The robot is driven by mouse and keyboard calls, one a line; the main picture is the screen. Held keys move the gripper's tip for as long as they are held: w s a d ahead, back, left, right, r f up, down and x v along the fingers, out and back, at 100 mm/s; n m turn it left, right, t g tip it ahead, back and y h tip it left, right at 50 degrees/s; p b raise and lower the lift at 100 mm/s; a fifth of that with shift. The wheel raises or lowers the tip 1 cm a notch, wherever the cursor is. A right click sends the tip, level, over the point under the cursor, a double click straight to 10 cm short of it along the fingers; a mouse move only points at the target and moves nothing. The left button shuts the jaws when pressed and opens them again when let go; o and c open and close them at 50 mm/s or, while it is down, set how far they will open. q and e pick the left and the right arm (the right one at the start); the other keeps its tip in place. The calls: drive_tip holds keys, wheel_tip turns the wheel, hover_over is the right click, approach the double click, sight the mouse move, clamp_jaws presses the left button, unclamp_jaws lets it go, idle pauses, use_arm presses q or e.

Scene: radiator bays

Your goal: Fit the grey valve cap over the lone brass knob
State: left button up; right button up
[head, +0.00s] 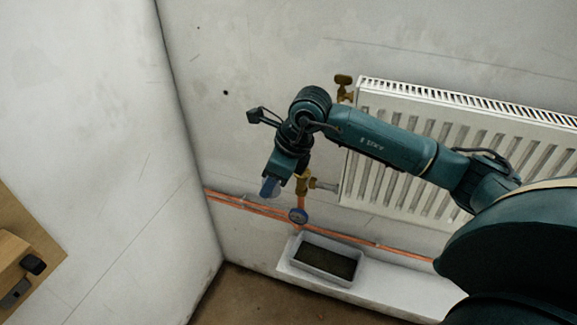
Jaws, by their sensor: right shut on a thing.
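My right gripper (273,181) hangs at the end of my teal arm, to the left of the radiator, pointing down. It is shut on a small grey-blue piece (269,188), which looks like the valve cap; the fingers hide part of it. A brass valve (304,183) on the pipe at the radiator's lower left is just right of the gripper, apart from it in the picture. Another brass fitting with a dark knob (343,80) sits at the radiator's upper left corner. I cannot tell which is the lone knob. My left gripper is out of view.
A white radiator (365,170) is on the wall, partly behind my arm. A grey tray (316,276) sits on a white ledge. A wooden piece (15,245) is at far left.

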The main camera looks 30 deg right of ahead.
drive_tip(key=w+d+f+m+h+b, duration=0.1)
drive_tip(key=w+d+m, duration=0.1)
drive_tip(key=d+m, duration=0.1)
drive_tip(key=w+d+f+m+t+h+b, duration=0.1)
drive_tip(key=w+d+m, duration=0.2)
drive_tip(key=d, duration=0.2)
drive_tip(key=w+d+f+m+h+b, duration=0.1)
drive_tip(key=w+d+m, duration=0.2)
drive_tip(key=d+m, duration=0.1)
drive_tip(key=shift+w+d+h, duration=0.2)
drive_tip(key=shift+d+h, duration=0.15)
drive_tip(key=shift+h, duration=0.05)
drive_tip(key=shift+w+d+f+b, duration=0.2)
drive_tip(key=shift+d+f+b, duration=0.05)
drive_tip(key=shift+f+b, duration=0.05)
drive_tip(key=shift+w+d+f+b, duration=0.1)
drive_tip(key=shift+d+f+b, duration=0.05)
drive_tip(key=shift+f+b, duration=0.2)
drive_tip(key=shift+w+d+f+b, duration=0.1)
drive_tip(key=shift+f+b, duration=0.15)
drive_tip(key=shift+f, duration=0.15)
drive_tip(key=shift+r, duration=0.15)
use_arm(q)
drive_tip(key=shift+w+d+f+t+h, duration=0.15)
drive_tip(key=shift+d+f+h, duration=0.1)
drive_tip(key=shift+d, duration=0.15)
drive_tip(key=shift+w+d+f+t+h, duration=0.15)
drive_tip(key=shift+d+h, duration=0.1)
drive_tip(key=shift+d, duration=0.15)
